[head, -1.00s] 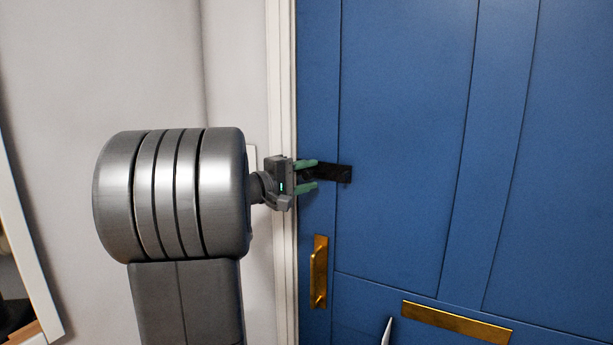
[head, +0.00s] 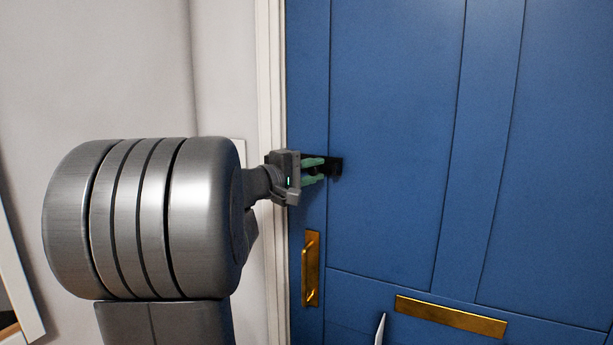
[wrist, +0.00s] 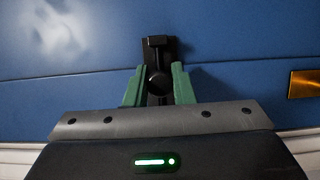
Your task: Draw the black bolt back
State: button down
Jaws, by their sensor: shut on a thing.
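The black bolt (head: 335,166) is fixed to the blue door (head: 390,130) near its left edge. In the wrist view the bolt (wrist: 158,50) runs up and down the picture, with a round knob on it between my green fingers. My gripper (head: 318,172) is at the bolt, its two fingers closed about the knob. It also shows in the wrist view (wrist: 158,86), one finger on each side of the knob. The fingers and gripper body hide part of the bolt in both views.
A brass pull handle (head: 311,268) is on the door below the bolt. A brass letter plate (head: 450,315) is lower right. The white door frame (head: 272,100) and a pale wall (head: 100,70) lie to the left. The door face right of the bolt is clear.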

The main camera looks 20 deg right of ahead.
jog(key=shift+d, duration=0.1)
jog(key=c, duration=1.6)
grip_release()
jog(key=o, duration=0.3)
jog(key=shift+s+d, duration=0.15)
jog(key=shift+a, duration=0.45)
jog(key=b+v, duration=0.2)
jog(key=v, duration=1.1)
jog(key=shift+s, duration=0.15)
jog(key=p+x, duration=0.2)
jog(key=x, duration=1.1)
jog(key=shift+w+d, duration=0.2)
jog(key=shift+d, duration=0.15)
